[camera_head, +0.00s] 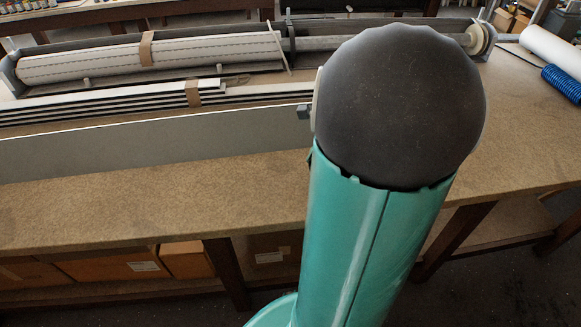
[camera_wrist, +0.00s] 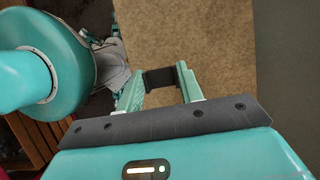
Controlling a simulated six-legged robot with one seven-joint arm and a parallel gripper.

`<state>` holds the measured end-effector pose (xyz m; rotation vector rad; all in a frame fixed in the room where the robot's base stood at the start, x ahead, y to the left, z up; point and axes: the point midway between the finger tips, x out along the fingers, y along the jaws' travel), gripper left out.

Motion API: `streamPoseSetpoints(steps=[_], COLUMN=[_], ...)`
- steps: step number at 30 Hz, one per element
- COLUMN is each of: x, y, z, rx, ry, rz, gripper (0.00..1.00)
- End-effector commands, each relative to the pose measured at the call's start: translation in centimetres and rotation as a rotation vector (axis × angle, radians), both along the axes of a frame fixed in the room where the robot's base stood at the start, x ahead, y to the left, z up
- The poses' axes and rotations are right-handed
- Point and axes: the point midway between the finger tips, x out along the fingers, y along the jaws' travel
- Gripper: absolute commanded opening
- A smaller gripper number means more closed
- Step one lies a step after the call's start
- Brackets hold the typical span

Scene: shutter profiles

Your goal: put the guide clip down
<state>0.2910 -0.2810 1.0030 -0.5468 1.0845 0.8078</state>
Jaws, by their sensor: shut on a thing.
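The guide clip (camera_wrist: 160,79) is a small dark block in the wrist view. My gripper (camera_wrist: 160,84) is shut on it, with one pale green finger at each side. Behind the clip in this view lies the brown worktop (camera_wrist: 190,30); the gap between clip and worktop cannot be judged. In the head view my arm, with its dark round joint, hides most of the gripper. A small grey piece shows at the joint's left edge there, and I cannot tell whether it is the clip.
A long grey panel (camera_head: 150,145) runs along the bench (camera_head: 150,210). Behind it lie stacked slats (camera_head: 100,105) and a strapped shutter roll (camera_head: 90,65). A white roll (camera_head: 550,48) and blue coil (camera_head: 562,83) lie at right. The bench's front strip is clear. Boxes (camera_head: 185,260) stand below.

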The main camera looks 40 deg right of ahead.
Motion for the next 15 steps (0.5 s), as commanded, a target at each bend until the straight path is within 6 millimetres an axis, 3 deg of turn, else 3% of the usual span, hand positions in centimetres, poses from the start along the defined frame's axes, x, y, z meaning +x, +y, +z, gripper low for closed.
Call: streamPoseSetpoints(steps=[7, 15], x=[4.0, 6.0], y=[-0.7, -1.1], z=[-4.3, -6.3], rx=[0.005, 0.003], ry=[0.002, 0.001], rz=[0.001, 0.0], gripper=[0.16, 0.16])
